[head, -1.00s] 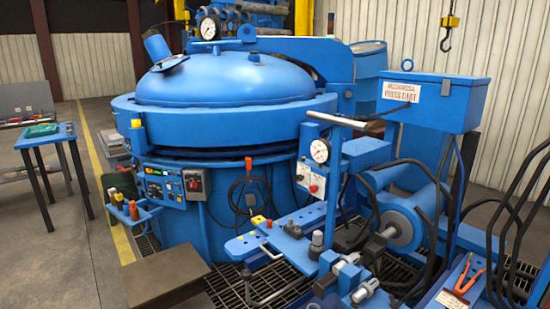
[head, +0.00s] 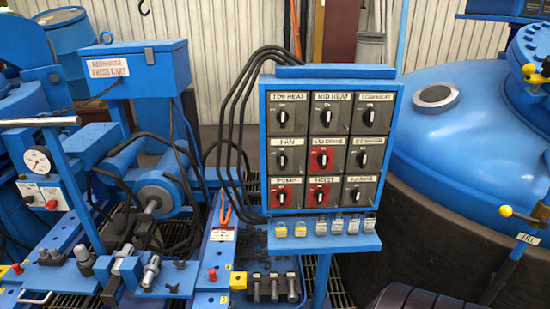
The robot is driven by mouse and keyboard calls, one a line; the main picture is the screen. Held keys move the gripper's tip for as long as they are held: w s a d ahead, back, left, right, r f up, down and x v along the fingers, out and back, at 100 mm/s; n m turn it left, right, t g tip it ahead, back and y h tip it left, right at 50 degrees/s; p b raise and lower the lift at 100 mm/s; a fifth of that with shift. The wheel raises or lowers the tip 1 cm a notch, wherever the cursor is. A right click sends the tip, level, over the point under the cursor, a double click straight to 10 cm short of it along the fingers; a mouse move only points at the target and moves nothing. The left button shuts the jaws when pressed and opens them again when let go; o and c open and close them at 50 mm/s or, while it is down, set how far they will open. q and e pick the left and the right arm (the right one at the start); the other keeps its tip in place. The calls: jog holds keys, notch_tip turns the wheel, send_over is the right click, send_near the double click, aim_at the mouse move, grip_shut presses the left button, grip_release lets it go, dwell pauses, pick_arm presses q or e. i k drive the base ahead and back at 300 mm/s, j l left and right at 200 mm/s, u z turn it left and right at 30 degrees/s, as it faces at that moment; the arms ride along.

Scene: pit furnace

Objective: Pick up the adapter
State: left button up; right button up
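No part is clearly marked as the adapter, and I cannot tell which one it is. Candidate metal fittings stand on the blue bench at lower left: a silver fitting (head: 150,270), a grey knob-like fitting (head: 83,258) and a dark fitting (head: 48,257). Three dark upright cylinders (head: 275,288) stand in a row at the bottom centre, beside a small yellow block (head: 238,280). Neither of my grippers is in view.
A switch panel (head: 322,140) with several rotary knobs stands in the middle, with small padlocks on its ledge (head: 330,245). Black hoses (head: 228,130) hang beside it. The blue press cart (head: 140,75) is left, a large blue vessel (head: 450,150) right.

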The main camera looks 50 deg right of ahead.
aim_at(274, 276)
jog(key=z, duration=1.6)
